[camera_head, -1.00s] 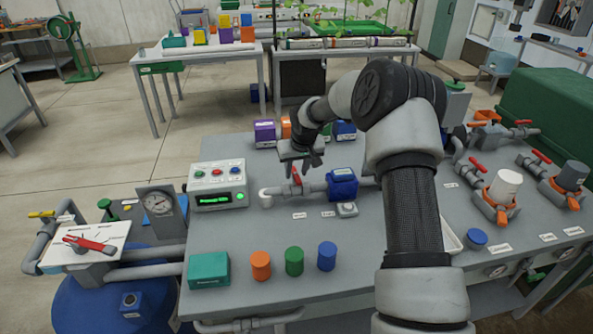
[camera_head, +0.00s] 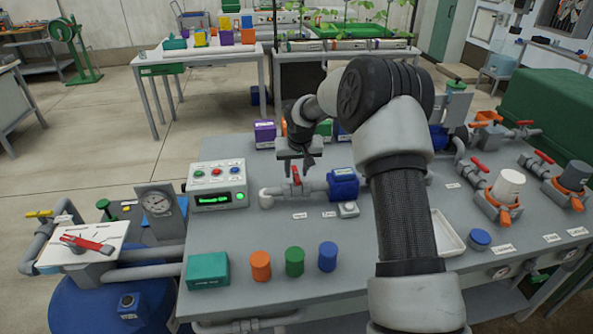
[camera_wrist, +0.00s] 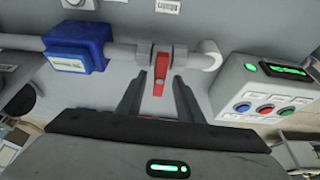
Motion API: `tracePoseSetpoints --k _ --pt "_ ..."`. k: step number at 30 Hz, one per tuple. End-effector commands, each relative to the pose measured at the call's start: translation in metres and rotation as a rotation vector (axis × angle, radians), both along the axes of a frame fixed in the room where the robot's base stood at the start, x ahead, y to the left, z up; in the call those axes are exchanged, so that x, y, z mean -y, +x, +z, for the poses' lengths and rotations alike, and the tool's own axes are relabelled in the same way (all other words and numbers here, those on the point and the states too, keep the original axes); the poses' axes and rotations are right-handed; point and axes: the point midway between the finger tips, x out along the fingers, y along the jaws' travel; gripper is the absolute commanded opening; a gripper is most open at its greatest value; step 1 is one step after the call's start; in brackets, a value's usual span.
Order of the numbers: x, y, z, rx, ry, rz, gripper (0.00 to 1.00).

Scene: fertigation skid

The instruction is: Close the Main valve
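A valve with a red lever (camera_head: 297,175) sits on the grey pipe of the skid table, left of a blue block-shaped unit (camera_head: 343,184). In the wrist view the red lever (camera_wrist: 161,73) points across the pipe's line, towards my gripper. My gripper (camera_head: 297,167) is just above and behind this valve in the head view. In the wrist view its two dark fingers (camera_wrist: 159,78) are apart, one on each side of the lever, with gaps on both sides.
A control box (camera_head: 217,185) with buttons and a green display stands left of the valve. Another red lever (camera_head: 86,243) lies on a white plate at the left. Orange, green and blue cylinders (camera_head: 294,262) stand in front. More red-handled valves (camera_head: 480,165) are at the right.

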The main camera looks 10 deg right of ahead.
Motion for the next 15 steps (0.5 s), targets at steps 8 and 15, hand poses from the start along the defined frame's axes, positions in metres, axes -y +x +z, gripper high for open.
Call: tracePoseSetpoints --k 8,15 --pt "0.0 0.0 0.001 0.001 0.0 0.001 0.33" --pt "0.0 -0.011 0.03 0.004 -0.002 0.001 0.33"
